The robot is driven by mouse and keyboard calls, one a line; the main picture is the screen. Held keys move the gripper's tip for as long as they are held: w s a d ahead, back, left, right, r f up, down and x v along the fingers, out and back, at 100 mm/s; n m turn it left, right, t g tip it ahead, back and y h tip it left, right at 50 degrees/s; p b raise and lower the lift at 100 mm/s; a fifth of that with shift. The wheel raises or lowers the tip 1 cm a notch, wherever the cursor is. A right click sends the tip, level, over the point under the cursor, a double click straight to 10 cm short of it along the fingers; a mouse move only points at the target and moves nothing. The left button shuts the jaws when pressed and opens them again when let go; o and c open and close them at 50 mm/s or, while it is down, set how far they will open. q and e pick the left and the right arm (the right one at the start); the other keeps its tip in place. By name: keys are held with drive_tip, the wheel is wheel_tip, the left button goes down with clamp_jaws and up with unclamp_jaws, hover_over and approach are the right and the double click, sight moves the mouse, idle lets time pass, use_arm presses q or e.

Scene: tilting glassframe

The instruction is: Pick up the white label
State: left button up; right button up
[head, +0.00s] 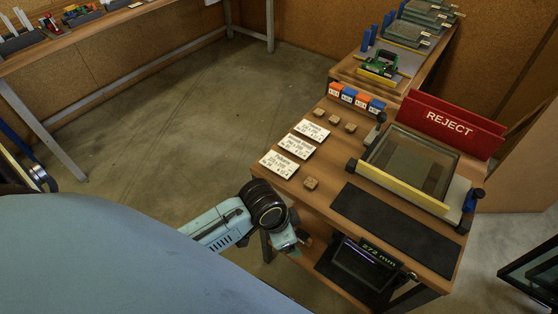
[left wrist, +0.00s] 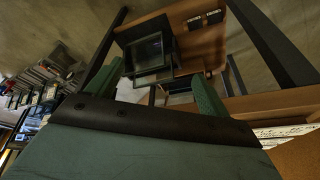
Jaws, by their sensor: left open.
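Three white labels with dark print lie on the wooden table in the head view: the back label (head: 314,130), the middle label (head: 299,147) and the front label (head: 279,164). My left gripper (head: 298,243) is below and to the right of the front label, just off the table's front edge, and touches no label. In the left wrist view its two green fingers (left wrist: 152,90) stand wide apart with nothing held between them. A pale strip with dark marks (left wrist: 285,132) shows at that view's right edge; I cannot tell what it is. My right gripper is not in view.
Small brown blocks (head: 311,183) lie near the labels. Right of them are a tilting glass frame (head: 411,163), a dark mat (head: 395,229) and a red REJECT sign (head: 452,120). A display reading 272 mm (head: 367,266) sits below the table top.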

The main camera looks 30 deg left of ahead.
use_arm(q)
drive_tip(key=w+a+r+m+g, duration=0.1)
drive_tip(key=w+r+m, duration=0.5)
drive_tip(key=w+r, duration=0.15)
drive_tip(key=w+a+r+m+g+y, duration=0.1)
drive_tip(key=w+a+r+m, duration=0.1)
drive_tip(key=w+a+r, duration=0.3)
drive_tip(key=w+a+r+m+g+y, duration=0.1)
drive_tip(key=w+a+r+m, duration=0.2)
drive_tip(key=a+r, duration=0.35)
hover_over(279, 164)
drive_tip(key=f, duration=0.8)
drive_tip(key=shift+w+a+f, duration=0.1)
drive_tip(key=shift+w+a, duration=0.1)
drive_tip(key=shift+a, duration=0.15)
drive_tip(key=f, duration=0.3)
drive_tip(key=f+b, duration=0.1)
drive_tip(key=f, duration=0.1)
drive_tip(key=shift+s+d+f, duration=0.1)
drive_tip(key=shift+s+d, duration=0.05)
drive_tip(key=shift+d, duration=0.15)
drive_tip(key=c, duration=1.1)
